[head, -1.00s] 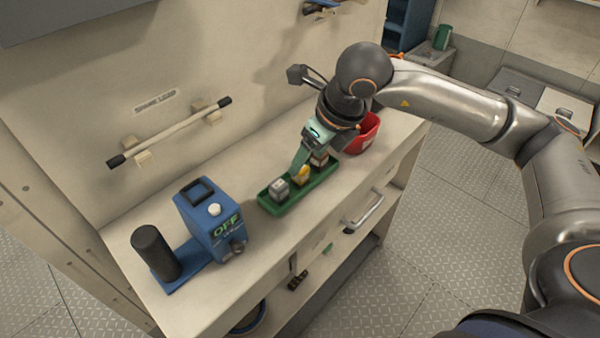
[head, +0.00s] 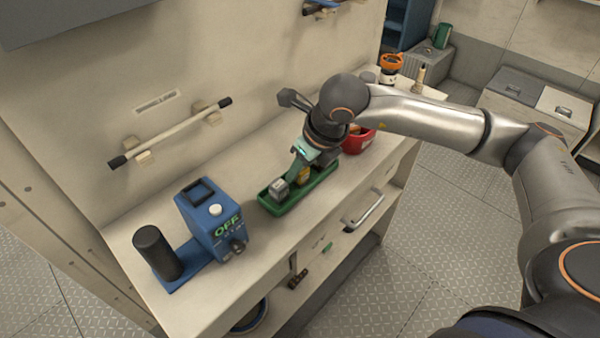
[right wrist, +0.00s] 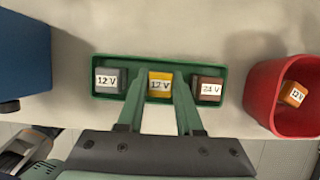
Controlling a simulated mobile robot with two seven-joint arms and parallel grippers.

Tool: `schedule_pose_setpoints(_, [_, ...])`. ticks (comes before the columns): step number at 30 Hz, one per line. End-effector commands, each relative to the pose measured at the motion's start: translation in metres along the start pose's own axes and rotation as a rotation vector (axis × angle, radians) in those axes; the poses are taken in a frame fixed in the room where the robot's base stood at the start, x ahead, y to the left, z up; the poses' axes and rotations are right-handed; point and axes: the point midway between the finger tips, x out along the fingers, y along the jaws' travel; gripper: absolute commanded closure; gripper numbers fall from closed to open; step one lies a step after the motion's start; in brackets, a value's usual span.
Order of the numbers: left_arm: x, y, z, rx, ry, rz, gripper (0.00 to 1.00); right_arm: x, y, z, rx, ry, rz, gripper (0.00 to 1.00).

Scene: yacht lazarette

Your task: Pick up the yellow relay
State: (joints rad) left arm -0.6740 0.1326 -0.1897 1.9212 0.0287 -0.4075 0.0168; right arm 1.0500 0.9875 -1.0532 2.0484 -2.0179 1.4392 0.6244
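The yellow relay (right wrist: 160,86), labelled 12 V, sits in the middle of the green tray (right wrist: 130,63) in the right wrist view. In the head view the relay (head: 304,174) is partly hidden by my right gripper (head: 297,168). My right gripper (right wrist: 159,82) is open, with one green finger on each side of the yellow relay and small gaps showing. A grey relay (right wrist: 109,80), labelled 12 V, stands left of it, and a brown relay (right wrist: 208,89), labelled 24 V, stands right. My left gripper is out of view.
A red bin (right wrist: 265,96) holding an orange relay (right wrist: 293,94) stands right of the tray. A blue box marked OFF (head: 211,220) and a black cylinder (head: 156,252) stand to the left. A drawer handle (head: 363,210) juts from the bench front.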

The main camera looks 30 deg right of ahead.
Motion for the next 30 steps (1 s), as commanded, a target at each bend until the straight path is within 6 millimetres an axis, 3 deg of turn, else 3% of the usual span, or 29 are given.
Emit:
schedule_pose_setpoints(1, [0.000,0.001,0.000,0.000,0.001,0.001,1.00,0.000,0.000,0.000,0.000,0.000,0.000,0.75])
schedule_pose_setpoints(8, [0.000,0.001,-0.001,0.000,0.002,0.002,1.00,0.000,0.000,0.000,0.000,0.000,0.000,1.00])
schedule_pose_setpoints(23, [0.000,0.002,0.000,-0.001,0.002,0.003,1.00,-0.003,0.000,0.002,0.000,-0.002,-0.001,1.00])
schedule_pose_setpoints(30, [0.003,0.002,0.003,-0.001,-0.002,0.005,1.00,-0.028,0.000,0.013,0.000,-0.005,-0.001,1.00])
